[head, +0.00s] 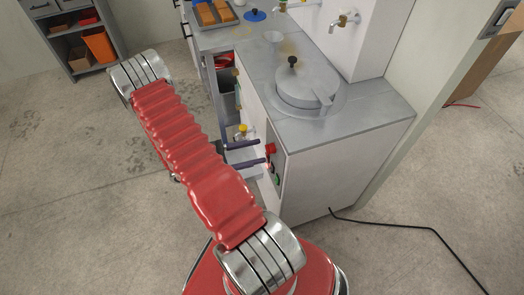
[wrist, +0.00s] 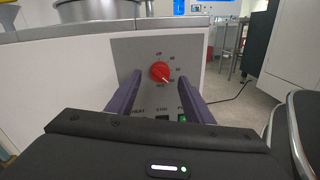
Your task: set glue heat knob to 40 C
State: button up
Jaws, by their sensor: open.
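The red heat knob (wrist: 160,72) sits on a grey panel (wrist: 128,55) on the machine's white front. Its white pointer mark slants to the lower right. Small scale marks surround it, "off" at the top; the numbers are too small to read surely. My gripper (wrist: 160,82) is open, with one purple finger on each side of the knob in the picture. I cannot tell whether either finger touches it. In the head view my gripper (head: 250,152) points at the machine's front, where a red knob (head: 270,149) shows just beyond the fingertips.
A green button (wrist: 182,118) and labels sit below the knob, partly hidden by my gripper. The machine's grey top (head: 350,122) carries a lidded round pot (head: 305,88). A black cable (head: 400,225) lies on the floor at right.

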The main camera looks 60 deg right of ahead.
aim_at(270, 149)
jog(key=shift+x, duration=1.65)
jog(key=shift+c, duration=0.2)
jog(key=c, duration=0.9)
jog(key=shift+a, duration=0.25)
jog(key=shift+c, duration=0.4)
jog(key=shift+d, duration=0.15)
jog(key=shift+d, duration=0.1)
